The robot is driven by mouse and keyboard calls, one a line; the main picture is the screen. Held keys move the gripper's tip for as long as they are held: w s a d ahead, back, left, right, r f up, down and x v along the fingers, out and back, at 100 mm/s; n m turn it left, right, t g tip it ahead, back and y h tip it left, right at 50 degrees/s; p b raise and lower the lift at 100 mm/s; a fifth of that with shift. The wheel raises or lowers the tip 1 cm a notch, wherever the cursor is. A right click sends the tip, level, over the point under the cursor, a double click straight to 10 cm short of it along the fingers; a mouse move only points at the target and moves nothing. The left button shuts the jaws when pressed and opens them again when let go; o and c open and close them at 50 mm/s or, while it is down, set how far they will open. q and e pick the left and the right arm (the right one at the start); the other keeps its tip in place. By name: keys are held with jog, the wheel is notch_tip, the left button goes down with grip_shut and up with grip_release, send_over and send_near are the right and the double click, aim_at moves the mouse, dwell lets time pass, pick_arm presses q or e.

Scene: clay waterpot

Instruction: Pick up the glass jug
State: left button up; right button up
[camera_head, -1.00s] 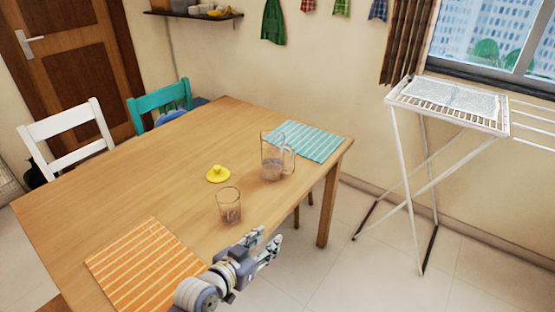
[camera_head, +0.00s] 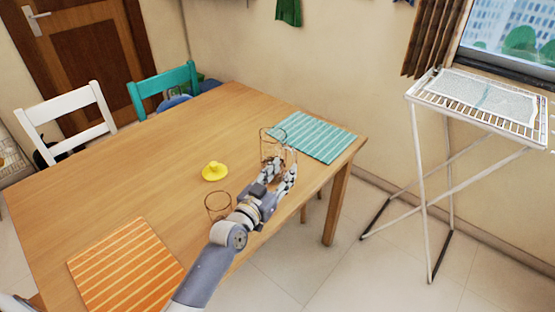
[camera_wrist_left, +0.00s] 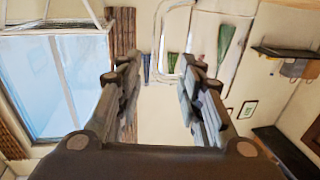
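The clear glass jug (camera_head: 271,140) stands on the wooden table near the corner of the teal striped mat. Its lower part is partly hidden behind my gripper. My left gripper (camera_head: 280,173) is at the jug's near right side, with its fingers pointing toward the jug's handle side. In the left wrist view the fingers (camera_wrist_left: 158,70) are spread apart. A pale, clear looped outline (camera_wrist_left: 175,40), which looks like the jug's handle, shows between and beyond them. I cannot tell whether a finger touches the glass. My right gripper is not in view.
A clear drinking glass (camera_head: 217,205) stands close beside my left forearm. A yellow lid (camera_head: 215,172) lies left of the jug. The teal mat (camera_head: 322,140) and orange mat (camera_head: 125,270) are bare. A drying rack (camera_head: 480,105) stands right of the table (camera_head: 130,190).

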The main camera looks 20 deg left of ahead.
aim_at(293, 161)
pick_arm(q)
jog(key=w, duration=0.2)
jog(key=w+d, duration=0.1)
jog(key=w, duration=0.3)
jog(key=shift+w+d+f, duration=0.1)
jog(key=shift+w+d, duration=0.05)
jog(key=shift+d, duration=0.1)
jog(key=shift+w, duration=0.25)
jog(key=c, duration=0.8)
jog(key=shift+w+r, duration=0.1)
jog(key=shift+r, duration=0.1)
grip_shut()
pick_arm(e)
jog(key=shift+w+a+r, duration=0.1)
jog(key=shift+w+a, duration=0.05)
